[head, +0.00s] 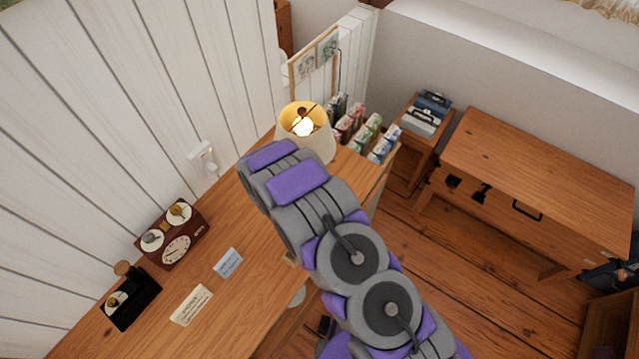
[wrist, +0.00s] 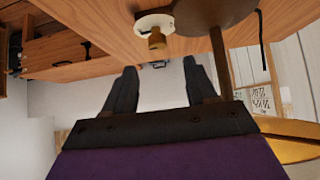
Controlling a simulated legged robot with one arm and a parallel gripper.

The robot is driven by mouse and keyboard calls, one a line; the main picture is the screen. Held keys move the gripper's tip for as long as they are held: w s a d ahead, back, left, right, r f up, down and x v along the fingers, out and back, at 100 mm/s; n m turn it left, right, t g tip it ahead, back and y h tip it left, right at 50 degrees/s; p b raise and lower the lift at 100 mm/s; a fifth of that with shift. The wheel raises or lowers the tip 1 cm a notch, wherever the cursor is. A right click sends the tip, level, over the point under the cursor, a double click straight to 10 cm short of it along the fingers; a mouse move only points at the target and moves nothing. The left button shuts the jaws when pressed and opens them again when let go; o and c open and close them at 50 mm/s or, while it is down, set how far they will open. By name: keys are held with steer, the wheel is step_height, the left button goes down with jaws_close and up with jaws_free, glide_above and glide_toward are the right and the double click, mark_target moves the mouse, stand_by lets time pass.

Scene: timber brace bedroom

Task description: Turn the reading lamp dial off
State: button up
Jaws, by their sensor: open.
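The reading lamp (head: 318,142) stands on the wooden desk, its cream shade lit by a glowing bulb. In the wrist view, which looks inverted, its dark round base (wrist: 215,12) and thin post show, with part of the yellow shade (wrist: 298,150) at the lower right. A brass dial (wrist: 157,40) on a white round plate sits beside the base. My gripper (wrist: 160,66) is open and empty. Its two fingers point toward the dial, which lies roughly between them in the picture, apart from the tips. In the head view my arm hides the gripper and the dial.
The desk (head: 255,262) also holds a brown box with dials (head: 172,235), a black tray (head: 130,297) and two cards. Several small packets (head: 365,132) stand just right of the lamp. A wooden bench (head: 545,175) stands at the right. A plank wall runs along the left.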

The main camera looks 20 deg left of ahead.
steer(key=v, duration=0.8)
steer(key=shift+s+a+r, duration=0.2)
steer(key=shift+r, duration=0.05)
